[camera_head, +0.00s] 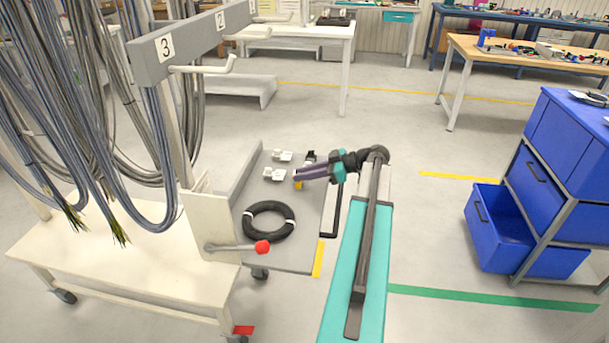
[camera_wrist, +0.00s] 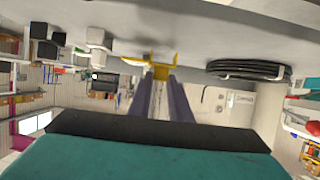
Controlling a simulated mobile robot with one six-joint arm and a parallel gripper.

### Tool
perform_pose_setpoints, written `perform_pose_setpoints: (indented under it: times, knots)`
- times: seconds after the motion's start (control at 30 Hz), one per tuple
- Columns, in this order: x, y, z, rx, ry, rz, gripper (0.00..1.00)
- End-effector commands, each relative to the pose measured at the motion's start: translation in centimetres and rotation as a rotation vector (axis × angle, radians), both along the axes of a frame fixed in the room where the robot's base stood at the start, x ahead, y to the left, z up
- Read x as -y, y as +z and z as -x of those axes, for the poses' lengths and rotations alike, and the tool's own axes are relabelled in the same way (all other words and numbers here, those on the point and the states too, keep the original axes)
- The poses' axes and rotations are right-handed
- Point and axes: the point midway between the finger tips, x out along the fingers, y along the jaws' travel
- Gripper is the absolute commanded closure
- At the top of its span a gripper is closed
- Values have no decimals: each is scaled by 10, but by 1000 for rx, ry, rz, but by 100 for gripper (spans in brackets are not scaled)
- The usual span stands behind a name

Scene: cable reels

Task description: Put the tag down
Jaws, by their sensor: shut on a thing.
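The yellow tag (camera_head: 298,185) is at the tips of my gripper (camera_head: 297,175), over the grey cart deck (camera_head: 290,262). My gripper's purple fingers are shut on it and hide part of it. In the wrist view, the tag (camera_wrist: 150,60) shows at the ends of the two fingers (camera_wrist: 160,76), close to the grey deck surface. I cannot tell whether it touches the deck.
A black cable coil (camera_head: 268,222) with white ties lies on the deck. White pieces (camera_head: 274,174) and a small black piece (camera_head: 311,155) are near my gripper. A numbered cable rack (camera_head: 195,42) stands left. Blue drawers (camera_head: 560,150) stand right, one pulled open.

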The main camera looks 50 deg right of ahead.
Motion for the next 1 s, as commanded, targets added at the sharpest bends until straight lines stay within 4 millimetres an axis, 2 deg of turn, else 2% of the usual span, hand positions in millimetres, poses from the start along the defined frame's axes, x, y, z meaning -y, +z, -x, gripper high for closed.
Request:
perform_pose_setpoints:
  times: [0.13,0.53,0.57,0.67,1.0]
  knots:
    - [0,-8,0,0,0,0,100]
    - [1,-11,1,0,-2,1,100]
    - [1,-11,0,0,-2,1,81]
    - [1,-10,1,0,-2,1,64]
    - [1,-10,0,0,-2,1,64]
